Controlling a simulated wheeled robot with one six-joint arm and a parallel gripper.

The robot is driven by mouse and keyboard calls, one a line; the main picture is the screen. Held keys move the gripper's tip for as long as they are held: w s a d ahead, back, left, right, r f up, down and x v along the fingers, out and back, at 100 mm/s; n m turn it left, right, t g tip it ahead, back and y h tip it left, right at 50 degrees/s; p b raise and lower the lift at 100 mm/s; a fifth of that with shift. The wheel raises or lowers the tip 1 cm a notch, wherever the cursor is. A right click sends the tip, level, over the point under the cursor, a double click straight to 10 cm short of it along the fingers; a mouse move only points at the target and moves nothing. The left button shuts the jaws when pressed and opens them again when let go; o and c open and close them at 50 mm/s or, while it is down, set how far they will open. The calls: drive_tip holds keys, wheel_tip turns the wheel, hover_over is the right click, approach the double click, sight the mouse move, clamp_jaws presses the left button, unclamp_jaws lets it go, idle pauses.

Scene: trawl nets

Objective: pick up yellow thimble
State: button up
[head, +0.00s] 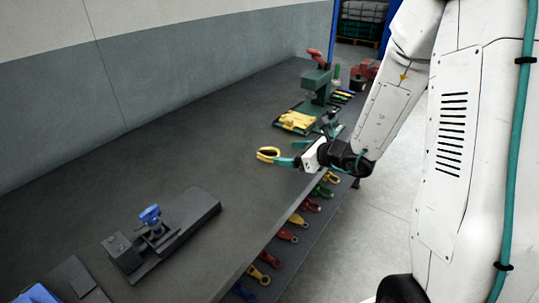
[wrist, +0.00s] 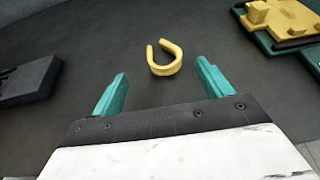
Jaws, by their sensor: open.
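The yellow thimble (wrist: 166,67) is a U-shaped piece on the dark bench top, its open end facing away from my gripper in the wrist view. It also shows in the head view (head: 265,156), just left of my fingers. My gripper (head: 283,153) is open, with its two teal fingers spread. In the wrist view the thimble appears between and slightly beyond the fingertips, with a gap on each side. I see no contact, and the exact height of the fingers above the bench is hard to tell.
A yellow block on a green base (head: 296,121) and a green press with a red handle (head: 317,84) stand farther back. A dark fixture with a blue knob (head: 150,216) is at front left. The bench middle is clear.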

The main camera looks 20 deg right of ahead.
sight(271, 153)
drive_tip(key=shift+m, duration=0.3)
drive_tip(key=shift+d+x, duration=0.15)
drive_tip(key=shift+x, duration=1.85)
drive_tip(key=shift+d+x, duration=0.1)
drive_tip(key=shift+x, duration=1.85)
drive_tip(key=shift+w+f, duration=0.1)
drive_tip(key=shift+f, duration=0.1)
drive_tip(key=c, duration=1.1)
